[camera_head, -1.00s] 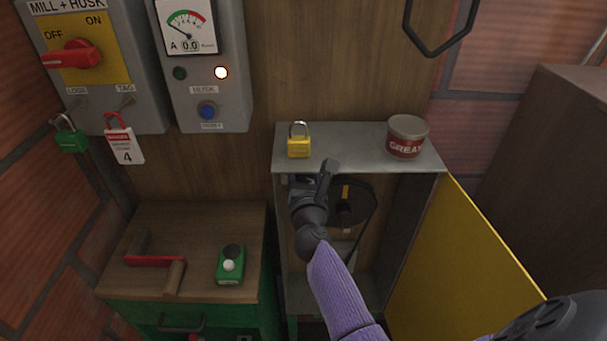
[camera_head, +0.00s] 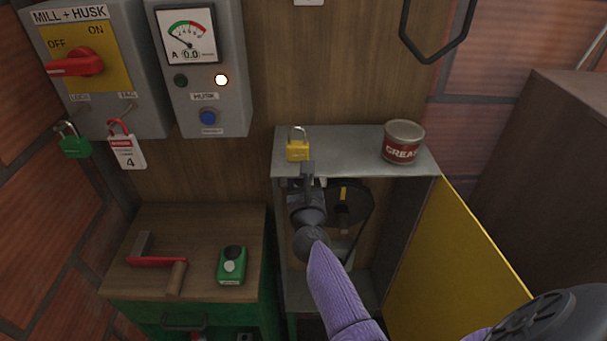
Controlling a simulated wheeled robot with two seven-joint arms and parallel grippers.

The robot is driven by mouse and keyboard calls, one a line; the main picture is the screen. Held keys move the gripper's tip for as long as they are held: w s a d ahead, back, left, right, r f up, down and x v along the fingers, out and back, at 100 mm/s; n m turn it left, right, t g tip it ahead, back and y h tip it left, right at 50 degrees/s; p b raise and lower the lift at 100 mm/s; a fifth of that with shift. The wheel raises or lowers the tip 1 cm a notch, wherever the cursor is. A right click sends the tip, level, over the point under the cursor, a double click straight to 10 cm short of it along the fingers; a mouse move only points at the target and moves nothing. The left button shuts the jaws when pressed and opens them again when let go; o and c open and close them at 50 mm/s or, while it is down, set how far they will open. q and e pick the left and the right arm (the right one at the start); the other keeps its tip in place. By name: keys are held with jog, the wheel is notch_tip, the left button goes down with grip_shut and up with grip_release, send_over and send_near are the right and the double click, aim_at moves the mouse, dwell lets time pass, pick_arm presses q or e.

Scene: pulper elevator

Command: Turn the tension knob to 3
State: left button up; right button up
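I cannot pick out the tension knob or its number scale; my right gripper covers part of the open grey cabinet (camera_head: 290,285). My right gripper (camera_head: 308,178) comes in from the lower right on a purple-sleeved arm. It is at the cabinet's upper left opening, just under the top's front edge. One dark finger points up in front of that edge. The other finger is hidden or overlaps it, so its opening and any contact do not show. Inside, to the right of the gripper, is a dark pulley wheel (camera_head: 352,207) with a belt and a yellow piece. My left gripper is out of view.
A yellow padlock (camera_head: 298,151) and a grease tin (camera_head: 402,143) stand on the cabinet top. The yellow door (camera_head: 455,265) is swung open to the right. A wooden-topped green chest (camera_head: 190,220) at left holds a red-and-wood tool and a green device. Switch boxes hang above.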

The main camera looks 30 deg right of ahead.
jog(key=shift+r+n+p, duration=0.1)
jog(key=shift+n+p, duration=0.3)
jog(key=shift+n, duration=0.6)
jog(key=n+p, duration=0.1)
jog(key=n, duration=0.2)
jog(key=shift+g, duration=0.3)
jog(key=n+p, duration=0.1)
jog(key=n, duration=0.2)
jog(key=n+p, duration=0.1)
jog(key=n, duration=0.2)
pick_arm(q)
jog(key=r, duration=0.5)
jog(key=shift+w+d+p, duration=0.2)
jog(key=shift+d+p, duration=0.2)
pick_arm(e)
jog(key=shift+n, duration=0.8)
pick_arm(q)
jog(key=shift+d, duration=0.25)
pick_arm(e)
jog(key=shift+n, duration=0.3)
